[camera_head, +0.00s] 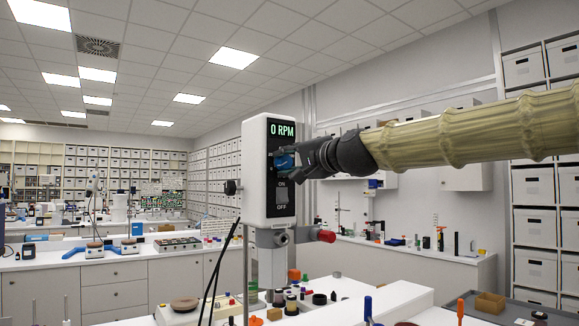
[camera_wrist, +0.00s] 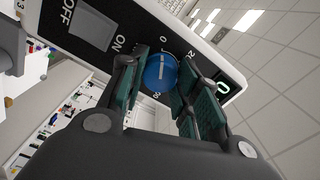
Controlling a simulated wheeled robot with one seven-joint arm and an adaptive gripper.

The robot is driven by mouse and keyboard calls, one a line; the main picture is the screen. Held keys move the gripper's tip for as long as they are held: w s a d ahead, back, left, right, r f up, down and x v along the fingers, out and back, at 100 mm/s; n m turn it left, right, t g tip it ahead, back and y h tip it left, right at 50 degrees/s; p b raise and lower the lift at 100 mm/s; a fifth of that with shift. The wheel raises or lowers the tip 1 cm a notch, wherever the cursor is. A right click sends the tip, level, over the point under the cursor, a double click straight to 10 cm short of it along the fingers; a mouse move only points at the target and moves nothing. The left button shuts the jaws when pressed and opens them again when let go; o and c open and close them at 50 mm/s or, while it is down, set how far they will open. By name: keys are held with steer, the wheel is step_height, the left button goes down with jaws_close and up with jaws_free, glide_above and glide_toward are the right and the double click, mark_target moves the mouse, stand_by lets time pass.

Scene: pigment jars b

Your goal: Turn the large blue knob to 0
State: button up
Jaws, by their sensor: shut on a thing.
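The large blue knob (camera_wrist: 160,73) sits on the black front panel of a white upright stirrer unit (camera_head: 256,150). In the head view the knob (camera_head: 284,162) is partly hidden by my gripper (camera_head: 293,161). In the wrist view my gripper (camera_wrist: 160,80) has its green-padded fingers on either side of the knob and is shut on it. A white pointer line crosses the knob face. Dial marks including a 0 are printed around it; I cannot tell exactly which mark the pointer meets. The display (camera_head: 283,130) reads 0 RPM.
A grey rocker switch (camera_wrist: 91,27) between ON and OFF is on the same panel, below the knob in the head view. A red-ended clamp (camera_head: 325,235) sticks out below the unit. Small jars (camera_head: 291,304) crowd the bench beneath.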

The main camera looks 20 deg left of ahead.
stand_by(0.5)
steer(key=o, duration=1)
steer(key=shift+o, duration=0.2)
steer(key=v, duration=1.2)
